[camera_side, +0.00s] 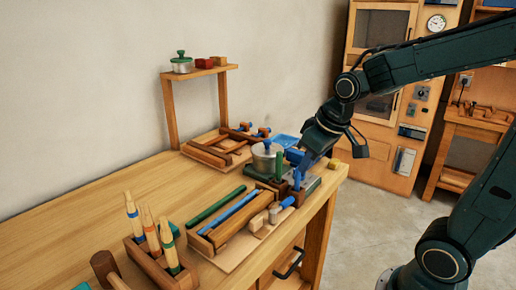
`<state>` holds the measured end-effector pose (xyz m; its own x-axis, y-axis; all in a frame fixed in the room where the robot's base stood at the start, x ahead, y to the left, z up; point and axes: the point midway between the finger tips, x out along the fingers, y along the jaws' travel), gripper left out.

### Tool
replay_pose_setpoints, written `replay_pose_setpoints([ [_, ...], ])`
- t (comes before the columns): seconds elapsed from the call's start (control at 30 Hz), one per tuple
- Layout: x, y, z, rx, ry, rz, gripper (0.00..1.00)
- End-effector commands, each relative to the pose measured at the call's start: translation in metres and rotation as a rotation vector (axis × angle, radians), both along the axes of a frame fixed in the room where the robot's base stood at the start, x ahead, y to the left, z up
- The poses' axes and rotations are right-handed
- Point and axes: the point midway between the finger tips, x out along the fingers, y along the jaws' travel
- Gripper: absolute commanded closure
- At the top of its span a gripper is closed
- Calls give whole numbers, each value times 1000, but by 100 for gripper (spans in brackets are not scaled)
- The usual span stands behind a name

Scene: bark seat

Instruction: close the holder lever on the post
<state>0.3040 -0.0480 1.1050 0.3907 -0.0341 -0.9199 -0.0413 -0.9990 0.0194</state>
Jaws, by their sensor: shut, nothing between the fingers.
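My gripper (306,161) is at the right end of the wooden bench, pointing down among the small fixtures there. It is shut with nothing held. Its fingertips are small and partly merge with the blue parts beside them. Just below it stands a blue upright part (297,181), which looks like the post or its holder. A short blue piece (287,202) lies low in front of it. I cannot tell which blue part is the lever, how far it is turned, or whether my gripper touches it. A green upright (278,165) stands just to the left.
A tray with green and blue rods (222,228) lies in front. A pencil block (160,265) is nearer left. A small shelf (200,72) stands behind. The bench's left middle is clear.

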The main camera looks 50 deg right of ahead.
Motion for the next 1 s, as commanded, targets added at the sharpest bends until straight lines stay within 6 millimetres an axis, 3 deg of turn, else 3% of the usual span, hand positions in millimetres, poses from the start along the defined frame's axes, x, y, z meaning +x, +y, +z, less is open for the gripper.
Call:
replay_pose_setpoints([
  [0.5, 60, -47, -61, 15, 51, -33, 100],
  [0.7, 73, -61, -81, 20, 59, -40, 100],
  [1.0, 80, -70, -93, 24, 64, -46, 100],
])
